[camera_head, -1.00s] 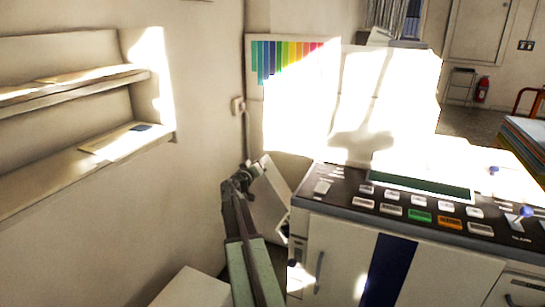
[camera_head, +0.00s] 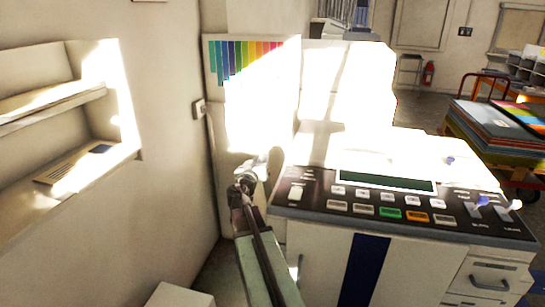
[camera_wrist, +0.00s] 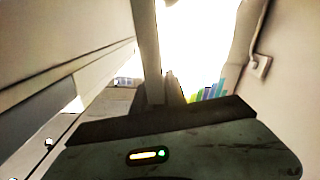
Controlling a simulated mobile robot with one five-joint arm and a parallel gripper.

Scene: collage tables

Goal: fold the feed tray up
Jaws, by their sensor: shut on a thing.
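My gripper (camera_head: 246,178) is at the left side of the white printing machine (camera_head: 325,250), about level with its control panel. In the wrist view my gripper (camera_wrist: 155,100) is shut on a narrow pale edge that rises between its jaws. This looks like the feed tray (camera_wrist: 147,45), seen nearly edge-on and standing upright. In the head view my gripper and the glare hide most of the tray, so its exact angle is hard to tell.
The control panel (camera_head: 390,205) has several buttons. A wall shelf (camera_head: 70,175) is at the left, and a white box top (camera_head: 180,296) is low in front. A cart with coloured boards (camera_head: 495,130) stands at the right. Sunlight washes out the back wall.

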